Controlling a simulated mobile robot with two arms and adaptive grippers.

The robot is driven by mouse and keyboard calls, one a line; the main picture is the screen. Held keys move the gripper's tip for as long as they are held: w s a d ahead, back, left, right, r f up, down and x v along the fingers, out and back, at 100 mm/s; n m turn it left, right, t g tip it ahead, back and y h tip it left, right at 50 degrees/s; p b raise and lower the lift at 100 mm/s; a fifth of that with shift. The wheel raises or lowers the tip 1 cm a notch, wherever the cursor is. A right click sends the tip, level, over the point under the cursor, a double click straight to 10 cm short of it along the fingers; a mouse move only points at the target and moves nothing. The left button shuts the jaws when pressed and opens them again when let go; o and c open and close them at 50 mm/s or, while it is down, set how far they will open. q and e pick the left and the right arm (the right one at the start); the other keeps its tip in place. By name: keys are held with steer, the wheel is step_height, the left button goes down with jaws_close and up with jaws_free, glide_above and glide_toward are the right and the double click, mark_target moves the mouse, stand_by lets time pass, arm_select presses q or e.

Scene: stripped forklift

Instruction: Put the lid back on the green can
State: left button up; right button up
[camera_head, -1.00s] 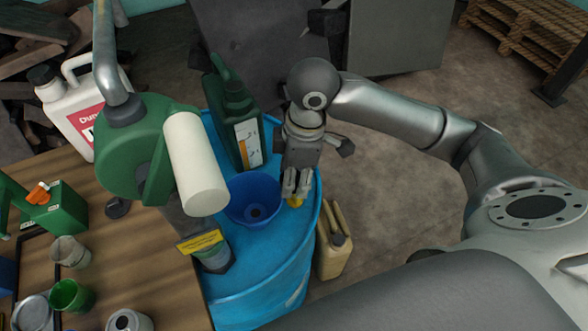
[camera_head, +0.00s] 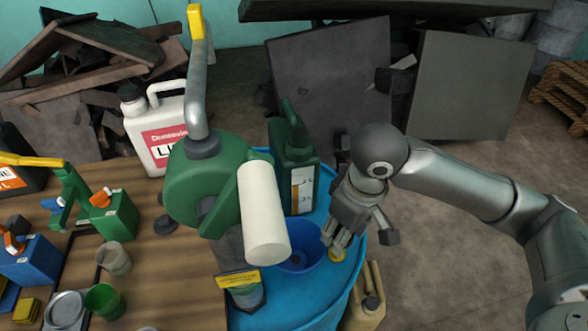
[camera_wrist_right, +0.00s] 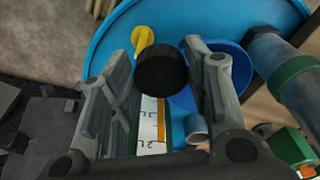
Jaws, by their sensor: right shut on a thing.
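The green can (camera_head: 294,170), with a white and orange scale label, stands upright on the blue drum (camera_head: 345,205). No lid shows on its top in the head view. My right gripper (camera_head: 337,236) points down just right of the can, above the drum's right side. In the right wrist view its two fingers (camera_wrist_right: 162,65) are on either side of the round black lid (camera_wrist_right: 160,72), and it is shut on it. Part of the can's label (camera_wrist_right: 151,125) shows behind. The lid cannot be made out in the head view. My left gripper is not in view.
A blue funnel (camera_head: 300,262) and a yellow cap (camera_head: 337,255) are on the drum close to the gripper. A green hand pump (camera_head: 205,185) with a white cylinder stands left of the can. The bench (camera_head: 180,275) holds several cups and cans.

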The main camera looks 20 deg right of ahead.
steer(key=m, duration=0.3)
steer(key=r+m, duration=0.1)
steer(key=m, duration=0.1)
steer(key=shift+s+d+m+h, duration=0.1)
steer(key=shift+s+m+h, duration=0.2)
steer(key=shift+s, duration=0.1)
